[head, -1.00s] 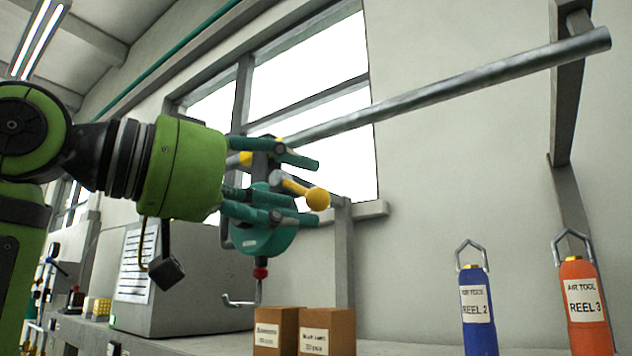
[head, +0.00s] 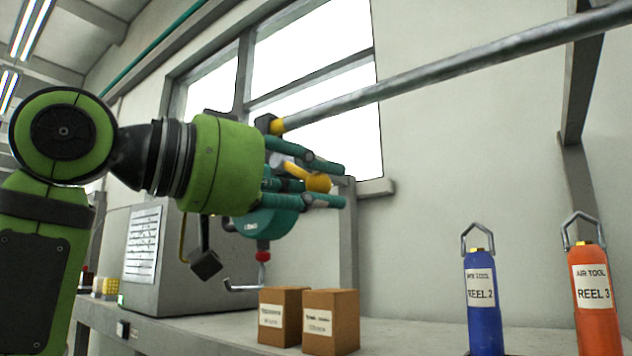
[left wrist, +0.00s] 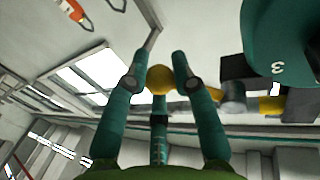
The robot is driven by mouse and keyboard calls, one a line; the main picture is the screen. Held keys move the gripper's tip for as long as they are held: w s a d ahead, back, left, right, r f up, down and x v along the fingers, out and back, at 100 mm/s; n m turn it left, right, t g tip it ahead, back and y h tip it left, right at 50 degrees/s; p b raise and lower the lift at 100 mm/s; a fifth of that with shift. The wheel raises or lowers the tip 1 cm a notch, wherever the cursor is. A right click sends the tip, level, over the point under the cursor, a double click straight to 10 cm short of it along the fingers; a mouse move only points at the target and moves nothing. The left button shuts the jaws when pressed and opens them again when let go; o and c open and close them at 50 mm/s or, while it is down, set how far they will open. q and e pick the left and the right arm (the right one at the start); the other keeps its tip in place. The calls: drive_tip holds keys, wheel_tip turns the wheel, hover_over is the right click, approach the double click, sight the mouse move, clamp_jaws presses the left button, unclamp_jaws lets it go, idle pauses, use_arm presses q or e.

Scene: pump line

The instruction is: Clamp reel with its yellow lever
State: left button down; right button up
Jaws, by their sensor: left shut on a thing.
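The reel (head: 265,222) is a teal round body hanging under the left end of the grey rail, partly hidden behind my left gripper. In the left wrist view, it is at the upper right (left wrist: 285,35) with a white "3". Its yellow lever (head: 318,182) ends in a ball knob, which also shows in the left wrist view (left wrist: 160,79). My left gripper (head: 343,186) is shut on the lever, its teal fingers around the knob. Part of the lever is hidden by the fingers. My right gripper is in neither view.
The grey rail (head: 430,78) runs to the upper right. A blue REEL 2 tool (head: 482,310) and an orange REEL 3 tool (head: 594,310) stand at the right. Two cardboard boxes (head: 331,322) and a grey cabinet (head: 172,275) are on the bench below.

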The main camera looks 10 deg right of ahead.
use_arm(q)
drive_tip(key=shift+w+a+f+m, duration=0.1)
drive_tip(key=shift+m, duration=0.3)
drive_tip(key=shift+w+a+f+m+y, duration=0.3)
drive_tip(key=shift+f+m+y, duration=0.05)
drive_tip(key=shift+m, duration=0.55)
drive_tip(key=shift+w+a+f+m+y, duration=0.3)
drive_tip(key=shift+w+f+m+y, duration=0.1)
drive_tip(key=shift+m, duration=0.5)
drive_tip(key=shift+w+a+f+m+y, duration=0.25)
drive_tip(key=shift+a+f+m+y, duration=0.1)
drive_tip(key=shift+m, duration=0.55)
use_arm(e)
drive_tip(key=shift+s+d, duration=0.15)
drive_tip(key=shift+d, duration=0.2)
